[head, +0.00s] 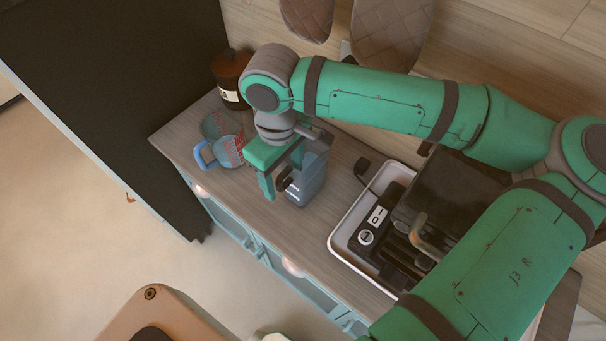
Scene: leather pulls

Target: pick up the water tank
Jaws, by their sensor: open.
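The water tank (313,178) is a dark blue-grey, see-through upright container on the wooden counter, with a black part on its left side. My gripper (283,172) is open and points down at the tank's upper left. One green finger hangs left of the black part; the other is close to the tank's top. The gripper hides part of the tank's top. I cannot tell whether a finger touches it.
A white tray (345,233) with a dark appliance (440,205) is at right. The counter's front edge is close to the tank.

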